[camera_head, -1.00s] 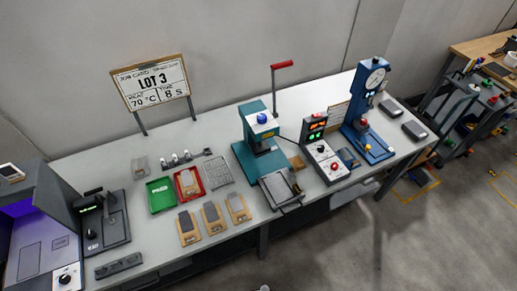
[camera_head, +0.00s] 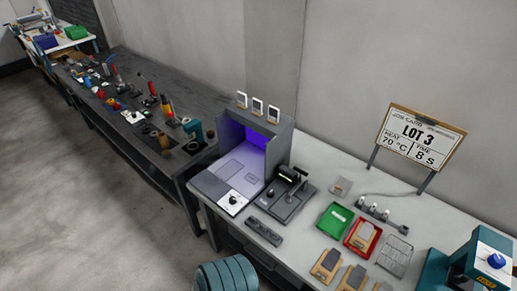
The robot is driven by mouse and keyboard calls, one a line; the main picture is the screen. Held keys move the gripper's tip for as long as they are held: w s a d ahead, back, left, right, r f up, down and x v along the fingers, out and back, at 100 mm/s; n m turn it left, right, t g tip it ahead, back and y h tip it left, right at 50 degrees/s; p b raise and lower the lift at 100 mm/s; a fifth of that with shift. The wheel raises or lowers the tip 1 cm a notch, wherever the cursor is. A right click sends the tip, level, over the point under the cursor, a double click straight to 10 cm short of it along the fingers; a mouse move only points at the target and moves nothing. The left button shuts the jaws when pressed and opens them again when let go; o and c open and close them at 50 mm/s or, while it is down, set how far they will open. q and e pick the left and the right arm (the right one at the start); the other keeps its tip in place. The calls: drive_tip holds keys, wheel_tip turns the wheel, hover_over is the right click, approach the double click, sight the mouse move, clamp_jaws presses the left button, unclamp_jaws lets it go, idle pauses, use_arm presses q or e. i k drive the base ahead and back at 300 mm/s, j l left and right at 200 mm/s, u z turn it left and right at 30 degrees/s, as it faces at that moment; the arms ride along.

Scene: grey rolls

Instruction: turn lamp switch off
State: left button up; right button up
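The lamp box (camera_head: 275,145) is a grey open-fronted housing at the left end of the white bench. Its inside glows purple, so the lamp is lit. A light panel with a round dark knob (camera_head: 233,199) sits at the front corner of its base; this looks like the lamp switch, but its exact setting is too small to read. Neither of my grippers shows in the view, and nothing touches the knob.
A black device (camera_head: 287,195) stands right of the lamp box, with a dark strip (camera_head: 264,232) in front. Green (camera_head: 335,220) and red (camera_head: 362,237) trays lie further right. A dark workbench (camera_head: 150,130) with tools is left. A teal ribbed shape, unclear, is at the bottom edge.

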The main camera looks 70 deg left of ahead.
sight(232, 199)
drive_tip(key=u, duration=2.25)
